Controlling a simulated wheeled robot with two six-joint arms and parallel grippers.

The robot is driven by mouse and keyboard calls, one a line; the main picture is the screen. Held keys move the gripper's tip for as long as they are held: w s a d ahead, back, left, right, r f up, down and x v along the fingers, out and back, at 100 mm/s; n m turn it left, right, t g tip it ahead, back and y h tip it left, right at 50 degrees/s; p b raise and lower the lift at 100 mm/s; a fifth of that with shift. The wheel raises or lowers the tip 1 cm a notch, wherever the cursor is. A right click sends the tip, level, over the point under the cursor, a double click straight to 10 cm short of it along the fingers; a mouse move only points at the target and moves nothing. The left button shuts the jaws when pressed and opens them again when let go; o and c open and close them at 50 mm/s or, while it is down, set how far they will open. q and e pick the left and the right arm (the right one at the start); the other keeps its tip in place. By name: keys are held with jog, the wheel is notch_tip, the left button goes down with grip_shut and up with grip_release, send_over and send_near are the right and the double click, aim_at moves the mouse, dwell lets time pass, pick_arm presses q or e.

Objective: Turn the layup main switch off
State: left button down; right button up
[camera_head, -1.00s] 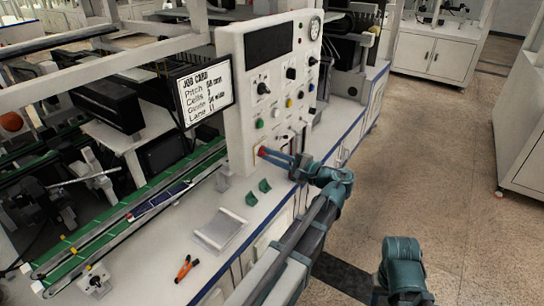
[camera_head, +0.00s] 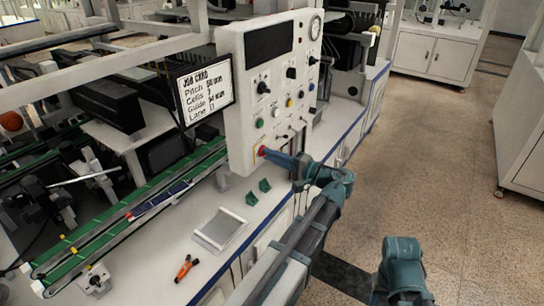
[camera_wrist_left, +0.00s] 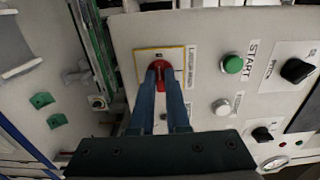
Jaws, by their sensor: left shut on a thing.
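The layup main switch (camera_wrist_left: 160,72) is a red rotary handle on a yellow-bordered plate, low on the white control panel (camera_head: 236,110). It also shows in the head view as a small red patch (camera_head: 262,151). My left gripper (camera_wrist_left: 160,68) reaches the panel from the front, its two blue fingers closed on the red handle. The fingers hide part of the handle, and its exact angle is hard to tell. My right arm shows only as a teal link at the lower right of the head view; its gripper is not seen.
A green START button (camera_wrist_left: 232,64), a white button (camera_wrist_left: 221,106) and black knobs (camera_wrist_left: 297,70) sit beside the switch. A job card screen (camera_head: 206,90) hangs left of the panel. Green blocks (camera_head: 258,191), a grey tray (camera_head: 220,229) and an orange-handled tool (camera_head: 183,268) lie on the bench.

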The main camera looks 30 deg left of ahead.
pick_arm(q)
jog(key=c, duration=0.9)
grip_release()
jog(key=s+d, duration=0.1)
jog(key=d, duration=1.3)
jog(key=shift+s+a, duration=0.1)
jog(key=s+f+g+h, duration=0.1)
jog(key=s+f+h, duration=0.4)
jog(key=f, duration=0.5)
jog(key=s+f+h, duration=0.3)
jog(key=f+h, duration=0.5)
jog(key=f, duration=0.2)
jog(key=s+d+r+m+h+p, duration=0.1)
jog(key=s+d+h+p, duration=0.1)
jog(key=d, duration=0.6)
jog(key=s+d+r+m+h+p, duration=0.1)
jog(key=s+d+r+m+p, duration=0.1)
jog(key=s+d, duration=0.3)
jog(key=d+p, duration=0.1)
jog(key=d, duration=0.2)
jog(key=shift+s+r+g+h, duration=0.15)
jog(key=shift+r+g+h, duration=0.15)
jog(key=shift+g+h, duration=0.1)
